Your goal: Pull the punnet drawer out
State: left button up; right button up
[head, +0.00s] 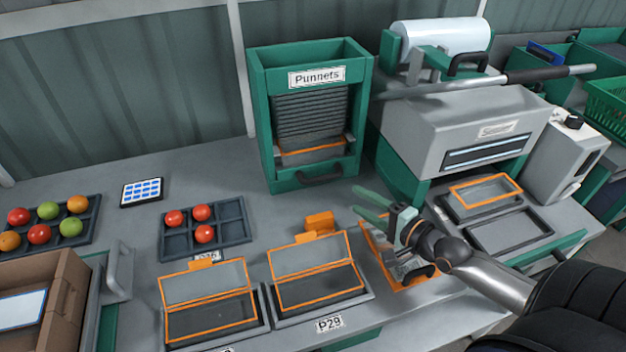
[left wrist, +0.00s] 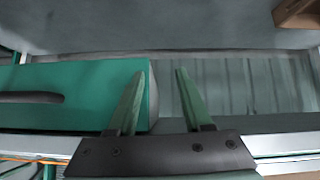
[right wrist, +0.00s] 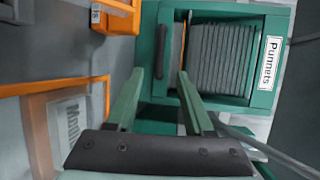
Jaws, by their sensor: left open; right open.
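The green punnet dispenser (head: 258,120), labelled "Punnets", stands at the back of the bench with a stack of dark punnets inside. Its drawer front (head: 290,184) at the bottom looks flush with the housing and has a dark handle (head: 320,178). My right gripper (head: 360,203) is open and empty, to the right of and nearer than the handle. In the right wrist view the handle (right wrist: 161,47) lies just beyond the open fingertips (right wrist: 160,74), apart from them. My left gripper (left wrist: 160,73) is open and empty in its wrist view; the head view does not show it.
Orange-rimmed punnets (head: 208,300) sit in holders along the front. A dark tray with tomatoes (head: 240,232) lies left of the dispenser. A grey sealer (head: 450,125) with a long lever (head: 440,88) stands at right. A green panel (left wrist: 100,90) shows in the left wrist view.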

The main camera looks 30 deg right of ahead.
aim_at(325, 180)
jog(key=b+x, duration=0.1)
jog(key=x, duration=1.1)
jog(key=shift+w+f, duration=0.1)
grip_shut()
dwell(0.4)
dwell(1.0)
